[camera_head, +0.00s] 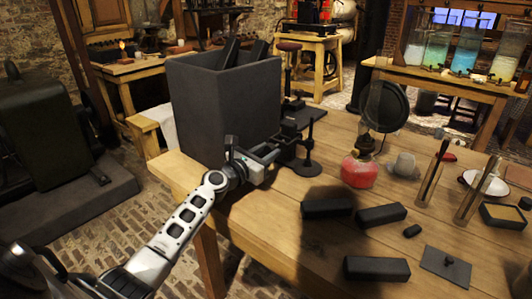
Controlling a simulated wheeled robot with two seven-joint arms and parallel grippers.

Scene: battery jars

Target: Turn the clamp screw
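My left gripper (275,152) reaches in from the left, over the near left part of the wooden table, in front of the large dark grey box (212,110). Its dark fingers are beside a slim black stand (309,150) with a round foot. The fingers blend with the dark metal behind them, so I cannot tell whether they are apart or closed on something. The clamp screw is too small and dark to make out; it may be among the dark parts by the fingers. My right gripper is not in view.
The wooden table (260,215) holds dark blocks (380,215), a red-based oil lamp (360,170) with a round black reflector, upright wooden-sided pieces (432,172) and a white dish (485,183). Glass jars (464,54) stand on a bench behind. The table's near left corner is bare.

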